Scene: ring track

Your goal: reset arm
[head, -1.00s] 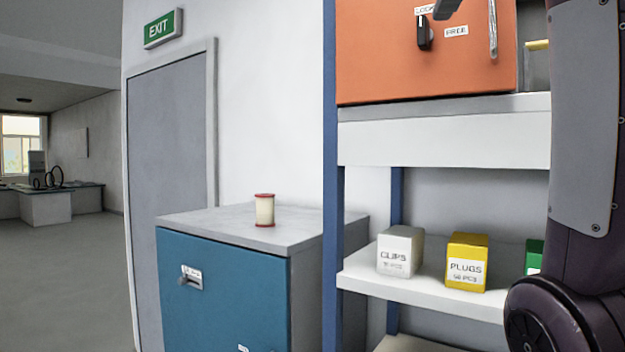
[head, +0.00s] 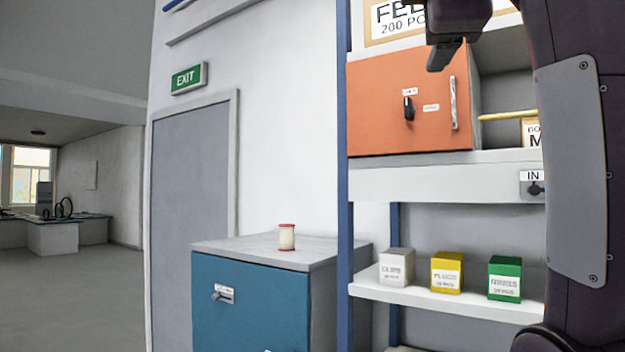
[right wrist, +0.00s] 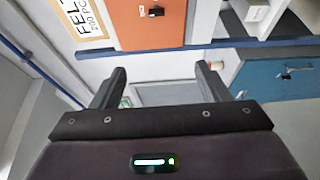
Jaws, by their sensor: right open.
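My right arm stands along the right side of the head view, with its gripper (head: 440,62) near the top, in front of the orange cabinet. In the right wrist view the two fingers of this gripper (right wrist: 160,82) are spread wide apart, with nothing held between them. My left gripper is in neither view.
The orange cabinet (head: 385,128) sits on a shelf. Grey, yellow and green boxes (head: 447,272) stand on the shelf below. A spool (head: 286,237) stands on the teal cabinet (head: 245,310). A grey door (head: 190,170) is behind. Open floor (head: 70,290) lies at left.

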